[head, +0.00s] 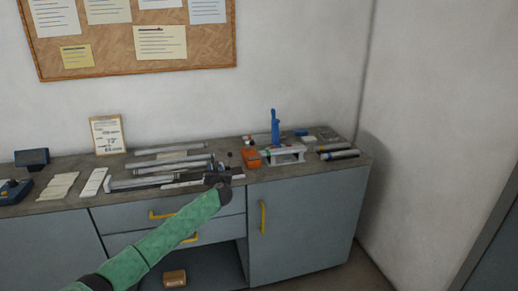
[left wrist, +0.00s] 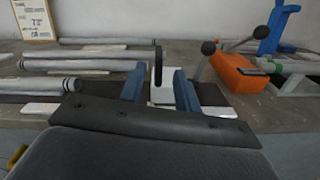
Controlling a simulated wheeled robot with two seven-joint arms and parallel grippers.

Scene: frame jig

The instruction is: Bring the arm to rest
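My left arm (head: 165,238), green, reaches in from the bottom left of the head view. Its dark left gripper (head: 226,177) is over the front edge of the worktop. In the left wrist view the two blue fingers of this gripper (left wrist: 159,88) stand apart. A small white block with a dark upright disc (left wrist: 158,68) shows between and beyond them; I cannot tell whether anything touches the fingers. My right gripper is in neither view.
The grey worktop (head: 70,207) holds several grey tubes (head: 172,167) left of the gripper. An orange block (head: 251,158), a white jig (head: 285,155) and a blue upright clamp (head: 275,127) stand to its right. Yellow drawer handles (head: 263,217) stick out below. Space above the worktop is free.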

